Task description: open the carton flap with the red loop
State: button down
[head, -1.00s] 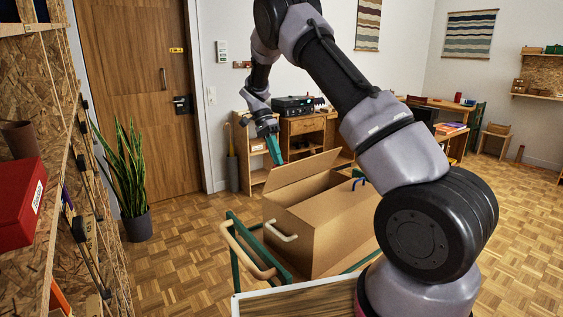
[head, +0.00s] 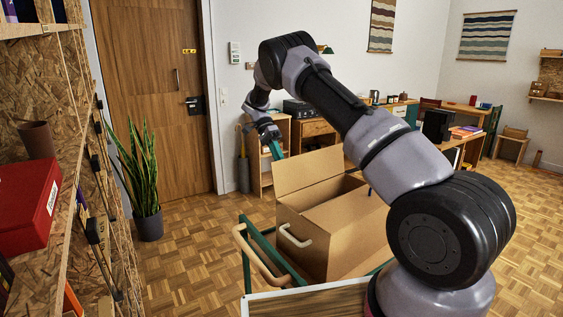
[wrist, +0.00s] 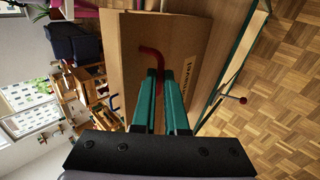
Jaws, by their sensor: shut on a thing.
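The open-topped brown carton (head: 335,235) stands on a green-framed cart in the head view. One flap (head: 308,172) stands raised along its far-left side, and the box interior shows beside it. My gripper (head: 276,150), with green fingers, is at the outer top edge of this flap. In the wrist view the red loop (wrist: 152,54) sits on the brown cardboard (wrist: 125,50), and my gripper (wrist: 160,75) is shut on it. The red loop is hidden in the head view.
A white loop handle (head: 294,237) is on the carton's near side. The cart's wooden handle (head: 258,258) is in front. A tall plant (head: 143,175) and a shelf (head: 55,130) stand at left. Desks line the back wall; the parquet between plant and cart is clear.

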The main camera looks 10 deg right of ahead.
jog(key=shift+s+f, duration=0.1)
jog(key=shift+f, duration=0.15)
jog(key=c, duration=0.9)
grip_release()
jog(key=shift+c, duration=0.2)
jog(key=shift+r, duration=0.1)
jog(key=v, duration=0.7)
jog(key=shift+w+r, duration=0.2)
jog(key=shift+w, duration=0.05)
